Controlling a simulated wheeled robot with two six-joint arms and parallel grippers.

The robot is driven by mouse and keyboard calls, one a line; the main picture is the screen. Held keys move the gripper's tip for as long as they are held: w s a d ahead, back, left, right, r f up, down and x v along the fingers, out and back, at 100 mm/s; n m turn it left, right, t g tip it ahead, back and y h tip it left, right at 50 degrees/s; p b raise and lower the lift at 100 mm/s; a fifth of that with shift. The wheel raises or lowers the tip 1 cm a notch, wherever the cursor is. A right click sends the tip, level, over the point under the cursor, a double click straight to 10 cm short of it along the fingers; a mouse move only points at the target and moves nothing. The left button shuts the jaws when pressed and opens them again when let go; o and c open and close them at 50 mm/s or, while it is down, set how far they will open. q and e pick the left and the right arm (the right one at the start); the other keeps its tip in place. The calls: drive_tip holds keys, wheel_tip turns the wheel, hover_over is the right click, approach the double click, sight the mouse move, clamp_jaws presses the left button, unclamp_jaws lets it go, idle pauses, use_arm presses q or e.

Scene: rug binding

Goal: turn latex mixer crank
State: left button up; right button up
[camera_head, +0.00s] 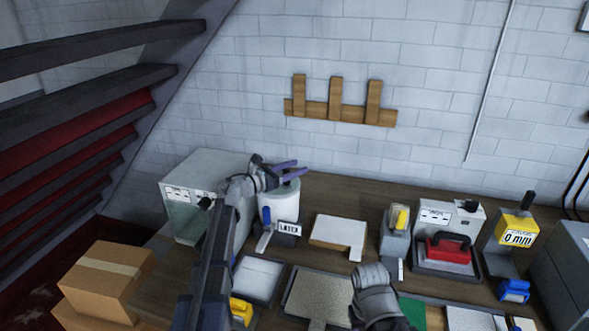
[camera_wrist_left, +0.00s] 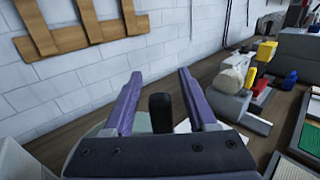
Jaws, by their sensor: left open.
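The latex mixer (camera_head: 279,204) is a white cylinder on a dark base with a LATEX label, at the left of the bench. My left gripper (camera_head: 292,171), with purple fingers, is open over the mixer's top. In the left wrist view, an upright dark handle (camera_wrist_left: 160,111) stands between the open fingers (camera_wrist_left: 158,88), apparently the crank's grip; I see a gap on both sides of it. The crank's arm is hidden by the gripper. A grey part of my right arm (camera_head: 375,293) shows at the bottom middle; its fingers cannot be made out.
A grey cabinet (camera_head: 181,213) stands left of the mixer. A blue-handled tool (camera_head: 266,218) rests at its front. A white board (camera_head: 338,233), a yellow-topped device (camera_head: 398,220), and a red-handled press (camera_head: 446,250) lie to the right. Cardboard boxes (camera_head: 104,280) are at lower left.

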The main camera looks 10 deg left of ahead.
sight(283, 172)
use_arm(q)
drive_tip(key=shift+v, duration=3.95)
